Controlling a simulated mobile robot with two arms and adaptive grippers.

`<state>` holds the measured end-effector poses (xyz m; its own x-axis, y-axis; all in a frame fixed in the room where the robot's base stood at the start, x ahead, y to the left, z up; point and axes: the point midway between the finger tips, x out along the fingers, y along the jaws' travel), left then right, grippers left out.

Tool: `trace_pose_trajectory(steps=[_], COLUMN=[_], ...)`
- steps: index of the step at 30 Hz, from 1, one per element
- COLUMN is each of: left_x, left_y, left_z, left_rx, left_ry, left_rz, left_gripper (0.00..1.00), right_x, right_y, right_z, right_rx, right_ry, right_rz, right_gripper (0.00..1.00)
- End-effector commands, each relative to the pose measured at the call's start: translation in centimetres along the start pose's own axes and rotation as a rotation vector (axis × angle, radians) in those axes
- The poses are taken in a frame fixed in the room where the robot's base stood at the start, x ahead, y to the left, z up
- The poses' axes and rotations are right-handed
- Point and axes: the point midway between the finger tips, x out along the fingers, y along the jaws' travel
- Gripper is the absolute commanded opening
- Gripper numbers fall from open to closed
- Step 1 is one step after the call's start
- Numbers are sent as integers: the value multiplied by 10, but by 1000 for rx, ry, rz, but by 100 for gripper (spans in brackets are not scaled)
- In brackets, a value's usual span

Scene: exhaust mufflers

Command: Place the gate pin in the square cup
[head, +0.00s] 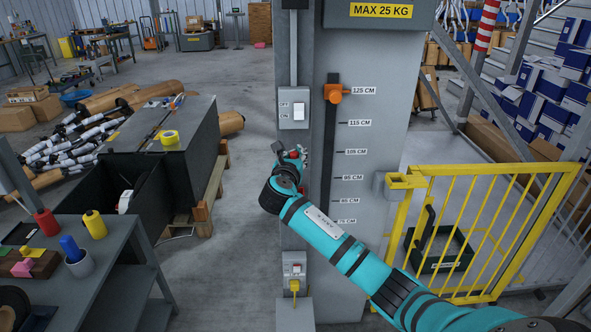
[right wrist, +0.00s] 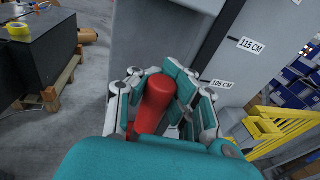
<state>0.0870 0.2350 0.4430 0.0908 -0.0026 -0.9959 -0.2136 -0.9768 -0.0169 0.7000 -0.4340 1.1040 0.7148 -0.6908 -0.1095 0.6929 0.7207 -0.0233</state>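A red cylinder, which I take to be the gate pin (right wrist: 155,104), is between the fingers of my right gripper (right wrist: 160,92) in the right wrist view. The fingers close on it from both sides. In the head view my right gripper (head: 291,160) is in front of the grey column, left of the height scale, and only a little red shows. My left gripper is out of view.
The yellow gate (head: 490,215) stands at right. The grey column (head: 364,150) carries an orange-knobbed lever (head: 337,92) and a switch box (head: 294,108). A workbench (head: 112,245) with red, yellow and blue cylinders is at left. Floor between bench and column is clear.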

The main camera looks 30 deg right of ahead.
Motion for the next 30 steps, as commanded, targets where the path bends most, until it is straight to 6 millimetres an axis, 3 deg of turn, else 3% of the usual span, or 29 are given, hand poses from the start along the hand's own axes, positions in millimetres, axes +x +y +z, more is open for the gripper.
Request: trace_pose_trajectory(steps=[5, 11, 26, 30], left_x=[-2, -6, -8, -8], left_y=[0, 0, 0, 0], left_z=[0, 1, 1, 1], left_rx=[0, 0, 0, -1], left_ry=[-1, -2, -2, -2], left_rz=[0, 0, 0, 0], left_gripper=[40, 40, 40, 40], right_x=[1, 4, 10, 9], right_y=[0, 1, 2, 2], right_z=[-15, -48, -59, -59], right_rx=[-1, -2, -1, -1], right_ry=[0, 0, -2, -1], right_rz=[0, 0, 0, 0], right_gripper=[0, 0, 0, 20])
